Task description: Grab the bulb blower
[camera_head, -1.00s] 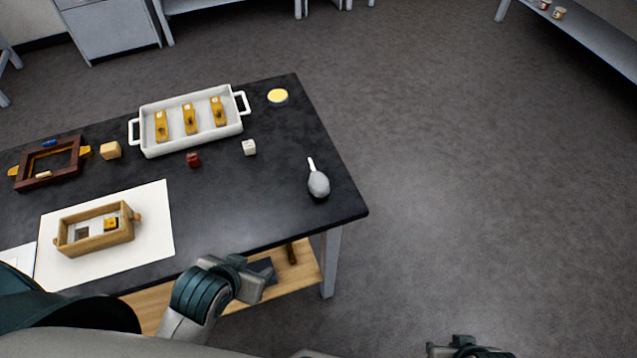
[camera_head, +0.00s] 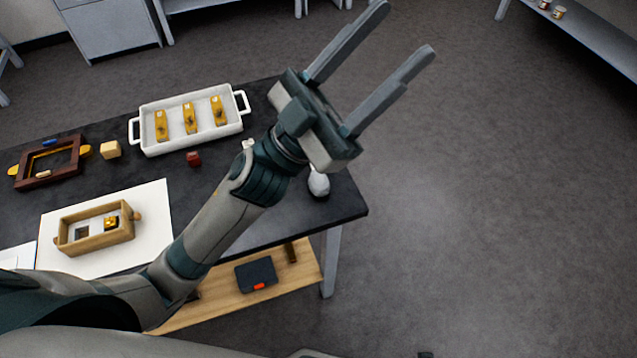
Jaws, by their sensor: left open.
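The bulb blower (camera_head: 319,185) is a light grey bulb on the black table near its right edge. Only the bulb's lower part shows; its white nozzle is hidden behind my left gripper. My left gripper (camera_head: 408,28) is open and empty, its two long grey fingers pointing up and to the right. In the picture, the gripper's body overlaps the blower from above; I see no contact between the fingers and the blower. My right gripper is not in view.
The black table (camera_head: 345,205) also holds a white tray (camera_head: 150,149) with several yellow pieces, a red block (camera_head: 194,158), a tan block (camera_head: 110,149), a dark red frame (camera_head: 75,166) and a wooden box (camera_head: 98,241) on white paper. The floor right of the table is clear.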

